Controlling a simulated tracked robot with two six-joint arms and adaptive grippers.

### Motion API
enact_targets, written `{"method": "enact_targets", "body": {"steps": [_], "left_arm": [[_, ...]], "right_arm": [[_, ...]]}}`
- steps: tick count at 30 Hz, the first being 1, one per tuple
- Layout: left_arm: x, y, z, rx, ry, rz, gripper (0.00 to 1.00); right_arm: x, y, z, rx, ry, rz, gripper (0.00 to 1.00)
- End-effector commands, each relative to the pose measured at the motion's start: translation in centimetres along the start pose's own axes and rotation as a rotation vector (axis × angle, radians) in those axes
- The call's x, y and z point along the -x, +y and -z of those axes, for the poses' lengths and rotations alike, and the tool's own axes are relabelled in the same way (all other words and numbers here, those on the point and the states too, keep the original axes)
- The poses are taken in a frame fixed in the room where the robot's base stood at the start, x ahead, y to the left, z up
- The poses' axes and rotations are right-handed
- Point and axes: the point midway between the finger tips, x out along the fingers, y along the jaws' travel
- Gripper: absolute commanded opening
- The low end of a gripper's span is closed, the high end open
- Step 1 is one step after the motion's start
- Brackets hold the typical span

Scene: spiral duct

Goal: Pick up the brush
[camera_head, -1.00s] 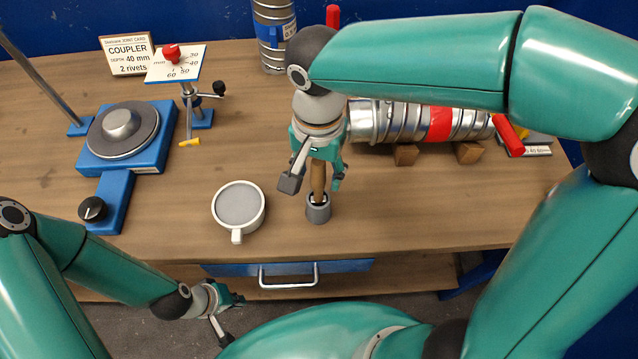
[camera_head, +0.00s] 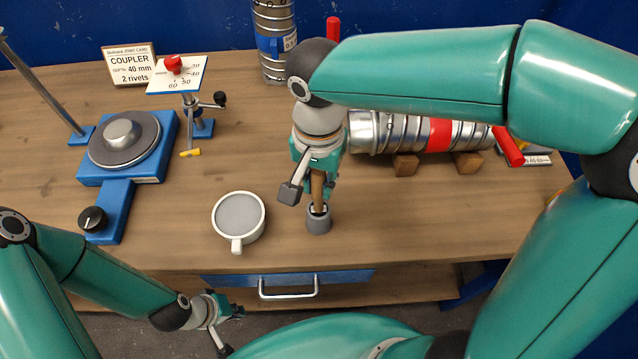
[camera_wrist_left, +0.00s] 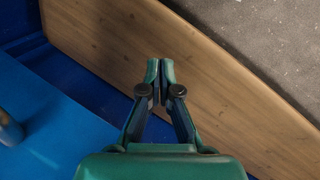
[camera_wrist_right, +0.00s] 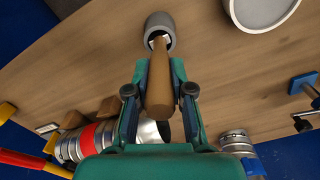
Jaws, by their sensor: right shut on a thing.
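The brush (camera_head: 317,187) stands upright with its lower end in a small grey round holder (camera_head: 318,221) on the bench. Its brown wooden handle (camera_wrist_right: 160,85) shows in the right wrist view, with the holder (camera_wrist_right: 160,28) beyond it; the bristles are hidden. My right gripper (camera_head: 308,188) is shut on the handle from above, with a finger on each side (camera_wrist_right: 160,80). My left gripper (camera_head: 232,308) is low in front of the bench, away from the brush. In the left wrist view its fingertips (camera_wrist_left: 160,72) are together and empty.
A white cup with grey contents (camera_head: 239,217) stands left of the holder. A metal duct with a red band (camera_head: 440,132) lies on wooden blocks behind. A blue turntable fixture (camera_head: 125,145) and a gauge stand (camera_head: 195,120) are at the left. The front drawer (camera_head: 288,283) is below.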

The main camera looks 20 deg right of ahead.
Motion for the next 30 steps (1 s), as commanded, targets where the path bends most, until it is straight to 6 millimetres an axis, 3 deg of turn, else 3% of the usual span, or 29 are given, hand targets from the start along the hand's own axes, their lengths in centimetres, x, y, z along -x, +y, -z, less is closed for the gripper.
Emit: {"method": "enact_targets", "body": {"steps": [5, 11, 24, 30], "left_arm": [[0.0, 0.0, 0.0, 0.0, 0.0, 0.0, 0.0], [0.0, 0.0, 0.0, 0.0, 0.0, 0.0, 0.0], [0.5, 0.2, 0.0, 0.0, 0.0, 0.0, 0.0], [1.0, 0.4, 0.0, 0.0, 0.0, 0.0, 0.0]], "right_arm": [[1.3, -0.1, 0.0, -0.001, 0.002, 0.003, 0.0], [4.2, -0.1, 0.0, 0.0, 0.002, 0.006, 0.0], [14.4, -0.1, 0.0, 0.0, 0.001, 0.007, 0.0], [17.9, 0.0, 0.0, 0.0, 0.001, 0.003, 0.0]]}}
